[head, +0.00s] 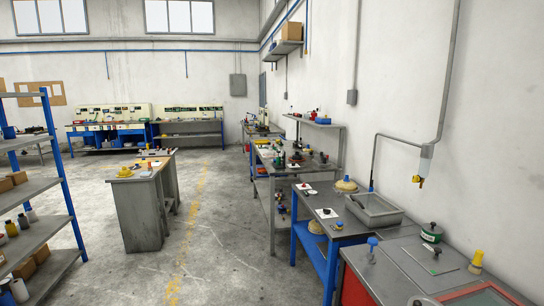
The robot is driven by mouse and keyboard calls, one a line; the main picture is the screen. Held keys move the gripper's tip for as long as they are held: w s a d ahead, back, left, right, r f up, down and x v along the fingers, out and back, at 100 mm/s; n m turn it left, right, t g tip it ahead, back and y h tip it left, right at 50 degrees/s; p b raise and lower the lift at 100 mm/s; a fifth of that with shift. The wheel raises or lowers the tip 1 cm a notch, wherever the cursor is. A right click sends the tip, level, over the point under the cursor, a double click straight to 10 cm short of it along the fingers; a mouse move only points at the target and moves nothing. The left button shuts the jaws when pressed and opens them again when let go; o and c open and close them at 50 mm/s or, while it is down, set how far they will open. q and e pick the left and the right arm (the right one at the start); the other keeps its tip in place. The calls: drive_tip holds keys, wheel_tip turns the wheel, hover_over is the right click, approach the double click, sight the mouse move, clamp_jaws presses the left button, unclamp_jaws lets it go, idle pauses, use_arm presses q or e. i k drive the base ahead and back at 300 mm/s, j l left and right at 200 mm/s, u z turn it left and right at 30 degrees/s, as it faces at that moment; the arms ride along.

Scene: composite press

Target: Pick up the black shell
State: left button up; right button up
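I cannot tell for sure which thing is the black shell. Small dark objects too small to make out lie on the benches along the right wall, one of them on a white sheet (327,213) on the blue-legged bench (340,235). More dark items stand on the grey bench (283,170) farther back. Neither of my grippers shows in the head view.
A grey tray (374,221) sits on the blue-legged bench. A green container (431,233) and a yellow-topped brush (476,262) stand near right. A grey cabinet (142,210) stands mid-floor, shelves (35,235) at left. The floor (225,240) between is clear.

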sight(297, 158)
drive_tip(key=i+j+u, duration=0.25)
drive_tip(key=i, duration=0.3)
drive_tip(key=i+u, duration=0.3)
drive_tip(key=i, duration=2.9)
drive_tip(key=i+z, duration=0.3)
drive_tip(key=i, duration=0.15)
drive_tip(key=i+j+z, duration=0.25)
drive_tip(key=i, duration=0.15)
drive_tip(key=i+j+z, duration=0.15)
drive_tip(key=i+z, duration=0.15)
drive_tip(key=i, duration=0.15)
drive_tip(key=i+j+z, duration=0.3)
drive_tip(key=i, duration=0.1)
